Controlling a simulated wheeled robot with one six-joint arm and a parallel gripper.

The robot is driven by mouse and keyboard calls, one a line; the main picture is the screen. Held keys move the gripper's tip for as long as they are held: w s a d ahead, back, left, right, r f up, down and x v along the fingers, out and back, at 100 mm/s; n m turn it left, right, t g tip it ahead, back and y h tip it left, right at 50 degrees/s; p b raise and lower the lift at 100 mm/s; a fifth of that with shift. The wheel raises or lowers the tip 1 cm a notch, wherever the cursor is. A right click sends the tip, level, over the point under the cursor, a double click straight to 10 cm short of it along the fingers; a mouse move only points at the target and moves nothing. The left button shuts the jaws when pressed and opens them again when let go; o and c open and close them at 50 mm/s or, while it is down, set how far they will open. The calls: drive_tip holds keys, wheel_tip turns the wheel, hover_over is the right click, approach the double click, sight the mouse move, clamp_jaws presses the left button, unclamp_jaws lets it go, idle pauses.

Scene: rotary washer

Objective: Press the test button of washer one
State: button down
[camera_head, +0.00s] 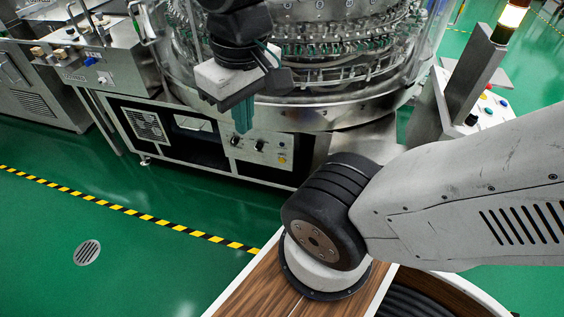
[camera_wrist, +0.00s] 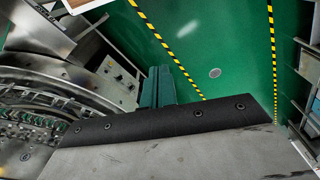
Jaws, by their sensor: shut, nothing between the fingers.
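The rotary washer (camera_head: 300,110) is a large round steel machine with a clear guard and rings of small holders inside. A control panel (camera_head: 262,148) with dark knobs and a small yellow button is on its lower front. The panel also shows in the wrist view (camera_wrist: 118,74), left of the fingers. My gripper (camera_head: 243,126) has teal fingers, shut and empty, pointing down. In the head view it overlaps the panel's upper left; I cannot tell the gap, and no contact shows. The fingers also show in the wrist view (camera_wrist: 158,84). No label reading test or one is legible.
A tilted console (camera_head: 492,108) with coloured buttons stands at the right, near a lit signal lamp (camera_head: 512,16). A steel machine (camera_head: 110,65) with knobs stands at the left. The green floor (camera_head: 60,240) is open, with a yellow-black stripe (camera_head: 130,212) and a round drain (camera_head: 87,252).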

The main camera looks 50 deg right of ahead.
drive_tip(key=w+d+f+m+g, duration=0.1)
drive_tip(key=w+d+f, duration=0.55)
drive_tip(key=f, duration=0.45)
drive_tip(key=w+d+f+g, duration=0.1)
drive_tip(key=w+d+f, duration=0.5)
drive_tip(key=f, duration=0.4)
drive_tip(key=w+d+f+m+g, duration=0.1)
drive_tip(key=w+d+f+g, duration=0.1)
drive_tip(key=w+d+f, duration=0.65)
drive_tip(key=s+d+f+n+t+h, duration=0.1)
drive_tip(key=s+d+f+n+t, duration=0.15)
drive_tip(key=f, duration=1.25)
drive_tip(key=s+d+f+n+t, duration=0.1)
drive_tip(key=d+f+t, duration=0.15)
drive_tip(key=f, duration=1.25)
drive_tip(key=s+d+f+n+t+h, duration=0.1)
drive_tip(key=s+d+f+n+t, duration=0.15)
drive_tip(key=f, duration=1.25)
drive_tip(key=w+d+r+n+t+h, duration=0.3)
drive_tip(key=w+d+n+t+h, duration=0.1)
drive_tip(key=w+t, duration=0.3)
drive_tip(key=shift+w+d+r+n, duration=0.3)
drive_tip(key=shift+w+d+n, duration=0.1)
drive_tip(key=shift+d+n, duration=0.1)
